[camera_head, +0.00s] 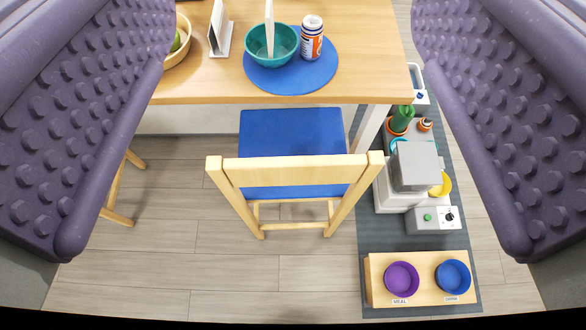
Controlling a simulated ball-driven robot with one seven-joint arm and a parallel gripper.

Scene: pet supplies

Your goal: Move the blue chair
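The blue chair (290,128) has a blue seat and a light wooden frame, and stands on the floor at the middle of the view. Its backrest faces me, and the front of its seat is close to or under the table's edge. My gripper (292,235) shows as two wide, purple, studded fingers at the left and right sides. It is open, with nothing between the fingertips. The chair's backrest lies ahead of the gap between them, and I see no contact.
A wooden table (370,60) holds a teal bowl (259,47) and a can (312,42) on a blue mat (290,80). Right of the chair, a grey mat (384,240) bears a grey-white machine (414,168) and a wooden feeder (425,265). Floor (230,255) nearer me is clear.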

